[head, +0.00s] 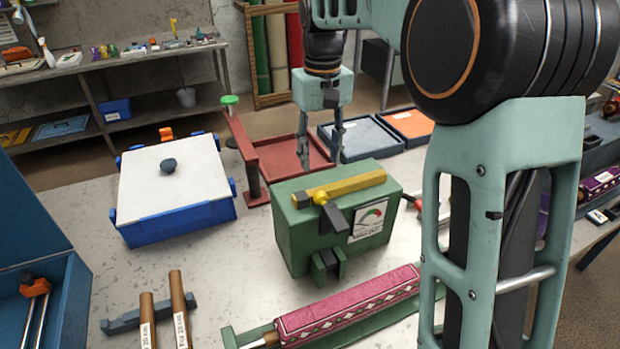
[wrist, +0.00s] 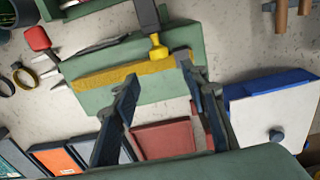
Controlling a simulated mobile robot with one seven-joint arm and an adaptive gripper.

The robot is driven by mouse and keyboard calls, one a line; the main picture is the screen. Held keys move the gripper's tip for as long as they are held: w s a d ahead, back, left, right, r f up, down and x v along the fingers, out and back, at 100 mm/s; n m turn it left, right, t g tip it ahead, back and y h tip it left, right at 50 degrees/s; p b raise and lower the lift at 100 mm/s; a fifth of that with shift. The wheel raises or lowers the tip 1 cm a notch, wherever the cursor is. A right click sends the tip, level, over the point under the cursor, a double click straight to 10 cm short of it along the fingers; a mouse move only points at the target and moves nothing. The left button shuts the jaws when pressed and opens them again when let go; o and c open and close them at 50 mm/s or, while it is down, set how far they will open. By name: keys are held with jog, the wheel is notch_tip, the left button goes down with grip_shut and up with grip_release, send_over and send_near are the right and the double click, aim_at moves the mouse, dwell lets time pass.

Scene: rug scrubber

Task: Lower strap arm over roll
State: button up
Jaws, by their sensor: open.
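My gripper (head: 320,162) is open and empty, fingers pointing down behind the green box (head: 292,238) in the head view. In the wrist view, my gripper's fingertips (wrist: 158,68) lie either side of part of a yellow bar (wrist: 110,76); contact cannot be told. The yellow bar (head: 345,188) lies along the box top, with a yellow knob and dark lever (head: 334,218) at its front side. A pink patterned roll (head: 345,304) lies in a green cradle in front of the box. I cannot tell which part is the strap arm; no strap shows over the roll's visible part.
A red post with a sloping arm (head: 240,140) stands beside a red tray (head: 285,158) behind the box. A blue bin with white lid (head: 170,180) is left. Brown rods (head: 178,300) stand at front left. My arm hides the right side.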

aim_at(320, 192)
notch_tip(320, 192, down, 10)
jog(key=shift+s+d+f+p, duration=0.1)
jog(key=shift+f+p, duration=0.15)
jog(key=shift+p, duration=0.05)
jog(key=shift+c, duration=0.2)
grip_shut()
